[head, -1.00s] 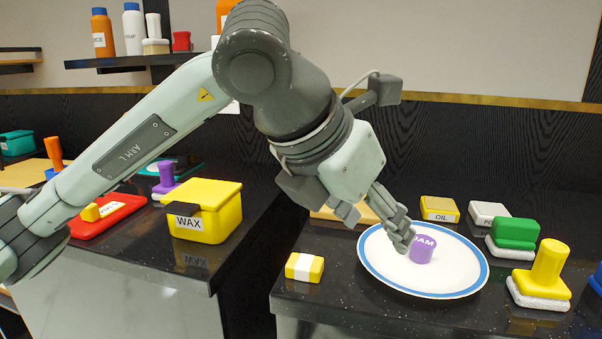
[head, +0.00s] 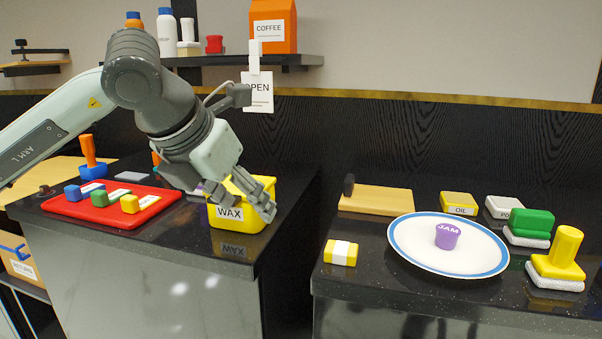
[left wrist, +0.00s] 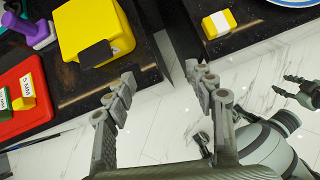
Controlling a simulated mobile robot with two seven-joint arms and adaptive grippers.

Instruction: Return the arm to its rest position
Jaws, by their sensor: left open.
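My left gripper (head: 248,206) is open, its fingers apart in front of the yellow WAX box (head: 232,222) in the head view. In the left wrist view, the open fingers (left wrist: 160,78) have nothing between them, with the counter edge and pale floor behind. The yellow box with its dark tab (left wrist: 92,30) lies ahead and left of them. My right gripper (left wrist: 297,90) shows at the right edge of the left wrist view, low over the floor, its fingers apart and empty. It is not in the head view.
A red tray (head: 113,211) with small blocks is on the left counter. A white plate (head: 415,250) with a purple JAM tub (head: 447,236) is on the right counter, near a yellow-and-white block (head: 341,253). A gap separates the counters. A shelf (head: 300,60) is above.

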